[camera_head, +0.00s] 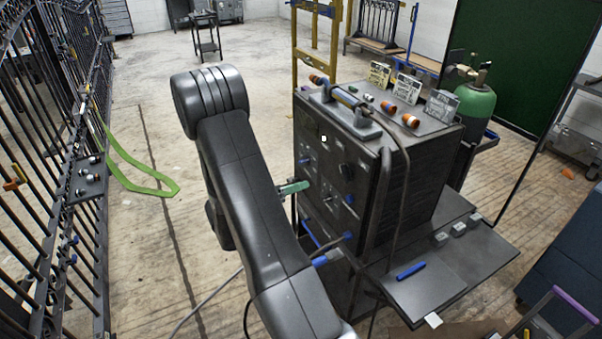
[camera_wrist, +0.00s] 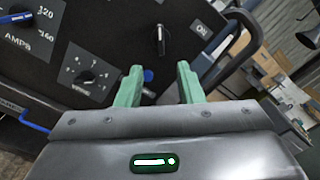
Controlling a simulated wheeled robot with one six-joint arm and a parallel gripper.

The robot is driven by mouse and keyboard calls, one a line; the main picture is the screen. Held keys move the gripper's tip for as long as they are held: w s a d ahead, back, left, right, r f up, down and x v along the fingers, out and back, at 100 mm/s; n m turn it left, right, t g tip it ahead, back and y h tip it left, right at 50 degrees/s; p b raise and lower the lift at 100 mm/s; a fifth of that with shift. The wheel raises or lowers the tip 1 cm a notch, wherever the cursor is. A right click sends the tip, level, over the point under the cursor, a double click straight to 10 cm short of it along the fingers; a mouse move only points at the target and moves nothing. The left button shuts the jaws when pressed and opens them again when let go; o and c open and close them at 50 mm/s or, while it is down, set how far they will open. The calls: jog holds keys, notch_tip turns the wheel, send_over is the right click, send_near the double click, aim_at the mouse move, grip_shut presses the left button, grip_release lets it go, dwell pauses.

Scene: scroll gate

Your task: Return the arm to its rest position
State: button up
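My dark arm reaches up from the bottom middle of the head view and bends over near the top left of the black welder (camera_head: 425,185). My gripper (camera_head: 296,187) shows there only as a green finger beside the welder's front panel; the rest is hidden behind my arm. In the wrist view, my gripper (camera_wrist: 160,84) has its two green fingers apart, with nothing held between them.
A grey side shelf (camera_head: 435,285) with a blue marker (camera_head: 411,271) juts from the welder. Cables hang near my arm. A green gas cylinder (camera_head: 474,108) stands behind the welder. Black iron gates (camera_head: 50,170) line the left side. The floor between gates and arm is mostly clear.

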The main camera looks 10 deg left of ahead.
jog(key=shift+d, duration=0.1)
jog(key=p+x, duration=0.1)
jog(key=x, duration=1.2)
jog(key=shift+w+d, duration=0.25)
jog(key=shift+d, duration=0.05)
jog(key=shift+a, duration=0.15)
